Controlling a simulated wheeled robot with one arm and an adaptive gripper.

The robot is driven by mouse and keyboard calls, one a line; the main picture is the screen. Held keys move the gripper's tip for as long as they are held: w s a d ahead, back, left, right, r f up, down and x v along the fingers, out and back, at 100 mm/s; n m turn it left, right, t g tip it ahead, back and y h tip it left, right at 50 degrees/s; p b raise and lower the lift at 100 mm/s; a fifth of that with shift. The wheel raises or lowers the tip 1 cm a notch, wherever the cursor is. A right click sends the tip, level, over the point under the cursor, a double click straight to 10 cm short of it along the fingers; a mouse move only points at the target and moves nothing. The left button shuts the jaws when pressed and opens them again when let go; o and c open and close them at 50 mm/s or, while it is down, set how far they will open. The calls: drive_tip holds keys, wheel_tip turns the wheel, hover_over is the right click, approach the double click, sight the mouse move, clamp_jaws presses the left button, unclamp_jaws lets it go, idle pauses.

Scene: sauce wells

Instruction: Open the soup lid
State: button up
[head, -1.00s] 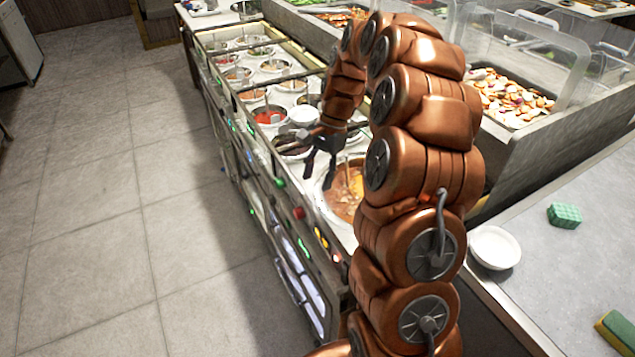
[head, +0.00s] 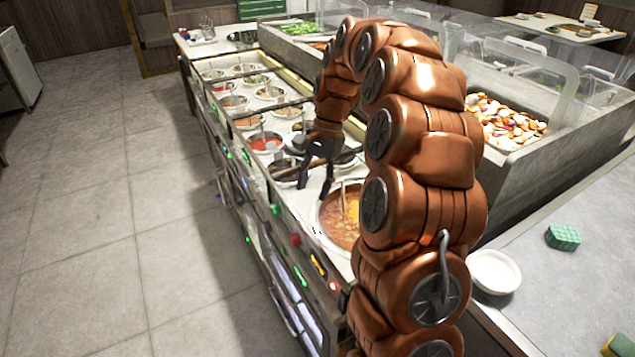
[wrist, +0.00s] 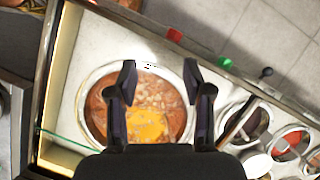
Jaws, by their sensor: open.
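The round soup well (head: 338,228) holds brown-red soup with a yellow patch in it and a pale rim around it. It also shows in the wrist view (wrist: 98,120), below and between my fingers. I cannot pick out a separate lid over it; the soup surface is visible. My gripper (head: 314,190) is open and empty, pointing down above the counter at the soup's left edge. In the wrist view its two fingertips (wrist: 160,74) are spread apart over the soup's upper right part.
Several sauce wells with spoons line the counter beyond the soup, including a red sauce well (head: 264,143). A dark well (head: 284,170) lies just left of my gripper. A white bowl (head: 494,271) and green sponge (head: 563,237) sit on the right counter. Floor at left is clear.

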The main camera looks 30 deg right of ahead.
drive_tip(key=shift+s+a+r+n, duration=0.35)
drive_tip(key=shift+s+a, duration=0.2)
drive_tip(key=shift+a, duration=0.15)
drive_tip(key=shift+s+a+r+n, duration=0.35)
drive_tip(key=shift+s+a, duration=0.2)
drive_tip(key=shift+a, duration=0.1)
